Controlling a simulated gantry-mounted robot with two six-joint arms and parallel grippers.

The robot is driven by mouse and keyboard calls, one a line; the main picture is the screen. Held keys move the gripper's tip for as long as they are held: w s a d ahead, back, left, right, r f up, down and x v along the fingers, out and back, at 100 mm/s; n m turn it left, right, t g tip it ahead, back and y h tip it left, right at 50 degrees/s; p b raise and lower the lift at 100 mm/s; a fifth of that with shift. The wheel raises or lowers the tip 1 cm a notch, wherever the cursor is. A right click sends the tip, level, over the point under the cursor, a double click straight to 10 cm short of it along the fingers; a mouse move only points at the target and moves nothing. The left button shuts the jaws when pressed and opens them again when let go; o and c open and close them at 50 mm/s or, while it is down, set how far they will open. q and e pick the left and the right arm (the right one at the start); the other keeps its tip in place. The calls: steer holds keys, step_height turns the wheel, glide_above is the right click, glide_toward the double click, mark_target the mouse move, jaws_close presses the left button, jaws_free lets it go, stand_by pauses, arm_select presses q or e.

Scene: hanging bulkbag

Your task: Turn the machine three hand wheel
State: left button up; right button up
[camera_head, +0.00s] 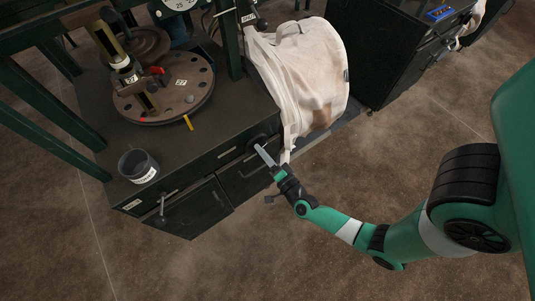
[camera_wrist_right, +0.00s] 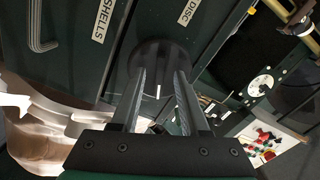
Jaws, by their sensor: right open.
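The dark round hand wheel (camera_head: 257,142) sits on the front face of the machine, near its right end beside the hanging bag. In the right wrist view the wheel (camera_wrist_right: 160,58) is a dark disc straight ahead of the fingers. My right gripper (camera_head: 264,154) reaches up to it from the lower right, fingers at the wheel. In the right wrist view the gripper (camera_wrist_right: 160,92) is open, its two fingers parallel with a gap between them. Whether the fingers touch the wheel I cannot tell. They hide part of it. My left gripper is not in view.
The pale bulkbag (camera_head: 305,75) hangs just right of the wheel. A round turntable (camera_head: 175,95) and a grey cup (camera_head: 138,166) stand on the machine top. A second dark cabinet (camera_head: 385,50) stands at the back right. The brown floor (camera_head: 440,115) between is clear.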

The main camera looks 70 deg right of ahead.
steer(key=p+v, duration=0.3)
steer(key=v, duration=0.8)
steer(key=shift+s+p, duration=0.2)
steer(key=shift+p, duration=0.1)
steer(key=shift+a, duration=0.1)
